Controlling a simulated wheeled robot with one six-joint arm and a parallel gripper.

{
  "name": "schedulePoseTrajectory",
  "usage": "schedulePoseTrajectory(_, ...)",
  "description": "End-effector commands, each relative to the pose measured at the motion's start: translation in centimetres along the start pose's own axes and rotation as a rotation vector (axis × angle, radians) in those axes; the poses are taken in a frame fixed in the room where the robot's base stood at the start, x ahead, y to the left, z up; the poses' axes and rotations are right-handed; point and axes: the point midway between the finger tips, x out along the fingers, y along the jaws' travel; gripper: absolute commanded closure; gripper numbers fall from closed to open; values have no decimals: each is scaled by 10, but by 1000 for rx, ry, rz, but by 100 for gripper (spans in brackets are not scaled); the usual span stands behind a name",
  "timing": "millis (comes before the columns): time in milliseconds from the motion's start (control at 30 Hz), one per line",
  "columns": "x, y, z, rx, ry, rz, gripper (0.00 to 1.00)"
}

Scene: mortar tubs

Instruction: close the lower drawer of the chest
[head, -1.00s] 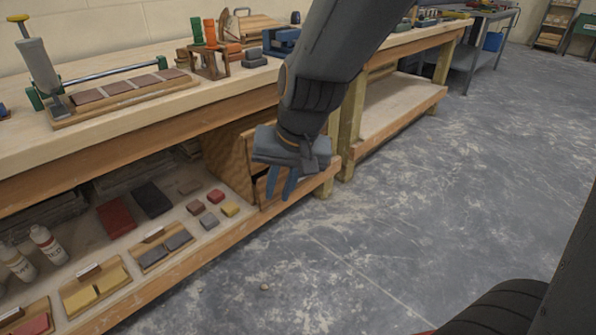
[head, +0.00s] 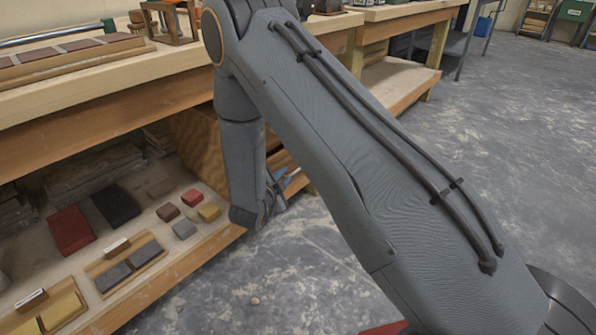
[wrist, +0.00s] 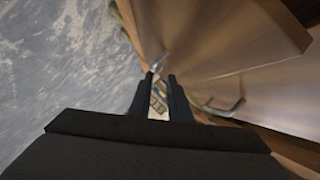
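The wooden chest (head: 203,143) stands under the workbench, mostly hidden behind my arm in the head view. In the wrist view, the view is turned, with the floor at left. A drawer front that looks like the lower drawer (wrist: 215,35) fills the upper right, standing out from a second front (wrist: 275,95). A bent metal handle (wrist: 158,62) lies just beyond my fingertips; another handle (wrist: 225,108) is further right. My gripper (wrist: 161,78) has its two dark fingers apart, with nothing visible held between them. Whether they touch the handle or drawer cannot be told. In the head view my gripper (head: 282,185) is largely hidden.
Left of the chest, the lower shelf (head: 172,258) holds several coloured blocks and wooden trays (head: 124,268). The bench top (head: 100,85) overhangs it. The concrete floor (head: 480,160) is clear on the right.

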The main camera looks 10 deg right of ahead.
Motion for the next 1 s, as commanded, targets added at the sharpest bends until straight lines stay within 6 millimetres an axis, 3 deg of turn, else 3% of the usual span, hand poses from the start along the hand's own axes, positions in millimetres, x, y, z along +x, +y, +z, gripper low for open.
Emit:
schedulePoseTrajectory(33,5,12,0,10,35,-10,83)
schedulePoseTrajectory(233,14,28,-11,37,114,-37,83)
schedulePoseTrajectory(367,24,27,-15,41,119,-35,83)
schedulePoseTrajectory(700,76,27,-23,40,121,-33,83)
schedulePoseTrajectory(1000,92,25,-24,38,116,-34,83)
